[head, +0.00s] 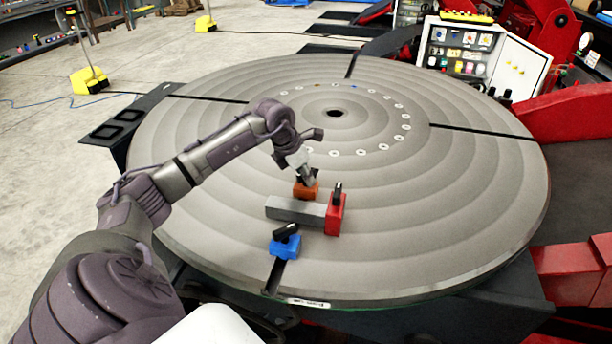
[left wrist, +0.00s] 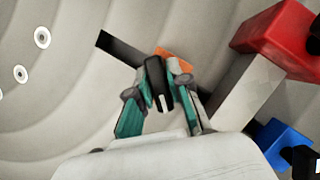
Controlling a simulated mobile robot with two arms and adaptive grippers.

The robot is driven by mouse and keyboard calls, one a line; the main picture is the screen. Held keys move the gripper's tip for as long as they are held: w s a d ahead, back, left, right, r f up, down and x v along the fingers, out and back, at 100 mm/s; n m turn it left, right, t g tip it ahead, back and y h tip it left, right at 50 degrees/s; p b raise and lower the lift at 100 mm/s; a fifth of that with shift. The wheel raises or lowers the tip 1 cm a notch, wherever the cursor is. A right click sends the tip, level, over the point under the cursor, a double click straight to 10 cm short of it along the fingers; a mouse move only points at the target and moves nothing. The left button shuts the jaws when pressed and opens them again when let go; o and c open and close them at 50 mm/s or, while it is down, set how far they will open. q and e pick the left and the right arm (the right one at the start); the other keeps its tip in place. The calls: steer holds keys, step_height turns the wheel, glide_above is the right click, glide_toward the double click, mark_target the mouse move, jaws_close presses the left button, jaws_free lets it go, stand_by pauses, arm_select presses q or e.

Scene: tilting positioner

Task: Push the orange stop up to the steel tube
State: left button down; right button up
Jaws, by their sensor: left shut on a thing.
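The orange stop (head: 306,191) is on the round table (head: 440,215), just behind the steel tube (head: 290,209). The tube lies flat, its right end at the red block (head: 335,214). My left gripper (head: 305,177) is above the orange stop and shut on its dark handle. In the left wrist view the fingers (left wrist: 158,85) close around the black handle, and the orange stop (left wrist: 176,58) shows partly behind them. The tube (left wrist: 245,88) is right of the fingers there. Whether stop and tube touch is hard to tell. My right gripper is not in view.
A blue block (head: 286,246) with a black handle stands in front of the tube, over a dark slot in the table. The red block has a dark handle standing up. A control box (head: 470,55) is at the back right. The table is clear around the blocks.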

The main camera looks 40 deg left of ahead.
arm_select(q)
steer(key=shift+s, duration=0.15)
steer(key=shift+s+d, duration=0.35)
steer(key=shift+s, duration=0.25)
steer(key=shift+s+d+b, duration=0.25)
steer(key=shift+s+d, duration=0.05)
steer(key=shift+s, duration=0.2)
steer(key=shift+s+d+b, duration=0.2)
steer(key=shift+s+d, duration=0.05)
steer(key=shift+s, duration=0.2)
steer(key=shift+d, duration=0.1)
steer(key=shift+n, duration=0.4)
steer(key=shift+n+y+b, duration=0.4)
steer(key=shift+n, duration=0.4)
stand_by(0.3)
steer(key=shift+s+d, duration=0.15)
steer(key=shift+s, duration=0.2)
steer(key=shift+s+d+f+b, duration=0.1)
steer(key=shift+b, duration=0.4)
